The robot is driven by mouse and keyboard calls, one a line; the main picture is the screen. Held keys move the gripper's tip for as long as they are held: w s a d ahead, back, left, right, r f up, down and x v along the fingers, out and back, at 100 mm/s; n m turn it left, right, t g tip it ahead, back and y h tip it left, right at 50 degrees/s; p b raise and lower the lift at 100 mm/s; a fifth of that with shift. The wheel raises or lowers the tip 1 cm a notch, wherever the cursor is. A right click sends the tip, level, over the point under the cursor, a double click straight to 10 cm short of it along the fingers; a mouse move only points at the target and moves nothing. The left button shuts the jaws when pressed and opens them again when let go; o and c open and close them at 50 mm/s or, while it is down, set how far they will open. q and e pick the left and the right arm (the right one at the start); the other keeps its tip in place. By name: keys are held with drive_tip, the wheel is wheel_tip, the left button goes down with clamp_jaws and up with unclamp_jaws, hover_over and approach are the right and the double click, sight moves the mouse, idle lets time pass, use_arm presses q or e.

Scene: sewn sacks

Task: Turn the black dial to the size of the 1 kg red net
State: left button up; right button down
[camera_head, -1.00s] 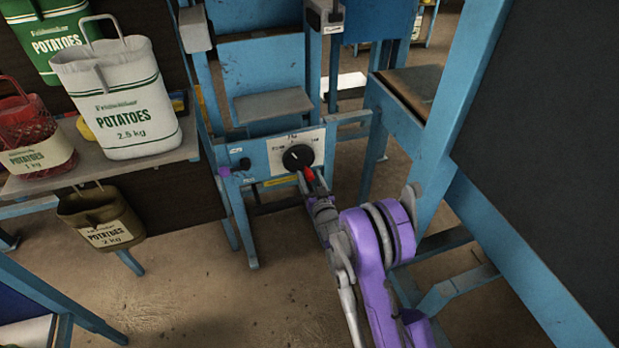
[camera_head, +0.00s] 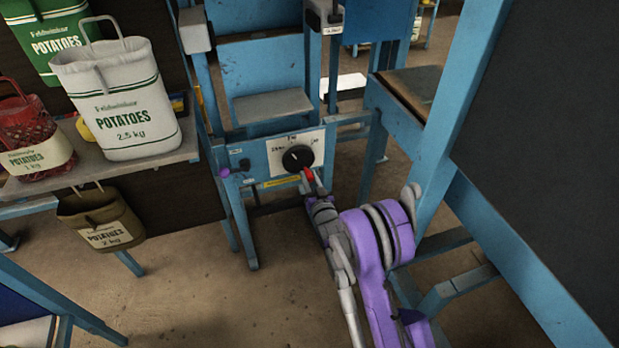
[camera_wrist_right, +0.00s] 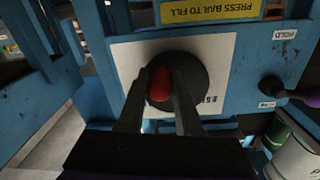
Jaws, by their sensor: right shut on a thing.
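The black dial (camera_head: 297,158) is on a white plate on the front of the blue machine. In the right wrist view the dial (camera_wrist_right: 198,72) shows as a black disc with a red part (camera_wrist_right: 160,84) at its face. My right gripper (camera_head: 309,176) is at the dial's lower right edge, its fingers shut on the red part. The size labels around the dial are too small to read, and the fingers partly hide its face. The 1 kg red net (camera_head: 38,135) sits on the shelf at the left. My left gripper is not in view.
A white 2.5 kg sack (camera_head: 125,100) stands beside the net, with a green sack (camera_head: 50,45) behind. An olive 2 kg sack (camera_head: 100,218) hangs below the shelf. A small purple knob (camera_head: 225,172) is left of the dial. Blue frames stand on the right.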

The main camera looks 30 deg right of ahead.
sight(290, 170)
drive_tip(key=a+m, duration=0.1)
drive_tip(key=m, duration=0.1)
drive_tip(key=m+p, duration=0.1)
drive_tip(key=m, duration=0.2)
drive_tip(key=a+m+p, duration=0.1)
drive_tip(key=m, duration=0.2)
drive_tip(key=shift+w+a+f, duration=0.15)
drive_tip(key=shift+w+a, duration=0.15)
drive_tip(key=shift+a, duration=0.05)
drive_tip(key=m, duration=0.2)
drive_tip(key=a+m+p, duration=0.1)
drive_tip(key=shift+w+r+m, duration=0.1)
drive_tip(key=shift+r+m, duration=0.15)
drive_tip(key=shift+m, duration=0.05)
drive_tip(key=shift+w+a+r+m+p, duration=0.1)
drive_tip(key=shift+a+r+m+p, duration=0.2)
drive_tip(key=shift+m, duration=0.45)
drive_tip(key=shift+a+r+m+p, duration=0.1)
drive_tip(key=shift+m+p, duration=0.3)
drive_tip(key=shift+m, duration=0.4)
drive_tip(key=shift+w+a+r+m+p, duration=0.1)
drive_tip(key=shift+a+m+p, duration=0.2)
drive_tip(key=shift+m, duration=0.45)
drive_tip(key=shift+d, duration=0.1)
drive_tip(key=c, duration=0.6)
unclamp_jaws()
drive_tip(key=shift+s, duration=0.15)
